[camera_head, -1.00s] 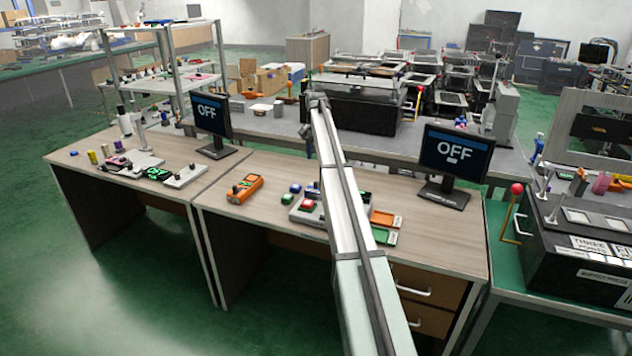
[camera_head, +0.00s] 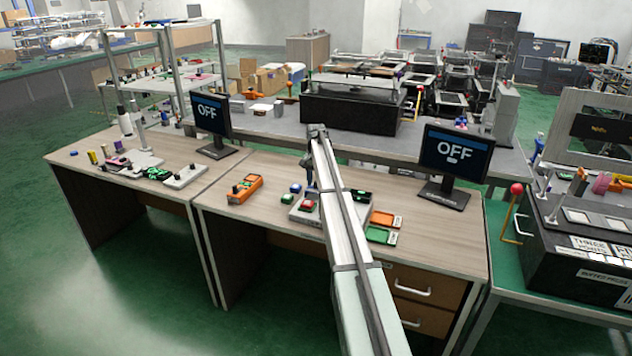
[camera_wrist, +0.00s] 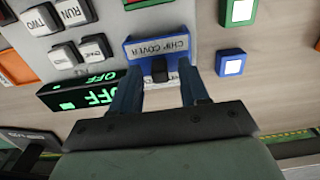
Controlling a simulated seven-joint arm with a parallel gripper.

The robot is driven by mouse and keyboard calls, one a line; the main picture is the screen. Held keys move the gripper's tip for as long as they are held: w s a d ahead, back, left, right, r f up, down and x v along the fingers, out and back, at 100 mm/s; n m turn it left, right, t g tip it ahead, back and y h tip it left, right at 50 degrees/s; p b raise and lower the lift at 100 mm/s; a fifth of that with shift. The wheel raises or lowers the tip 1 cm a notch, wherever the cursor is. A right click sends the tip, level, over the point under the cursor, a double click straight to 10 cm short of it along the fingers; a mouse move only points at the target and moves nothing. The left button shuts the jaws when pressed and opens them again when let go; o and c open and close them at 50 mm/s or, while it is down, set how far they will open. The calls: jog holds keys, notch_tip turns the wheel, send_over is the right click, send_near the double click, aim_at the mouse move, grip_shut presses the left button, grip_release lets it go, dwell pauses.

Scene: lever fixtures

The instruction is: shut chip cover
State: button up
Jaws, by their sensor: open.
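The chip cover (camera_wrist: 142,49) is a blue piece labelled "CHIP COVER" in the wrist view, mounted at the edge of a grey panel. A small black block (camera_wrist: 160,69) sits at its near side. My gripper (camera_wrist: 158,76) is open, with one finger on each side of this black block. I cannot tell whether the fingers touch it. In the head view my gripper (camera_head: 311,183) is small and dark, low over the grey button box on the right desk. The cover's hinge and how far it is open are not clear.
Black and white buttons (camera_wrist: 70,13) and a black unit with green "OFF" text (camera_wrist: 92,92) lie left of the cover in the wrist view. A blue-based button (camera_wrist: 231,63) is at the right. Two monitors reading "OFF" (camera_head: 456,150) stand on the desks.

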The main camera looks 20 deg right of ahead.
grip_shut()
dwell(0.4)
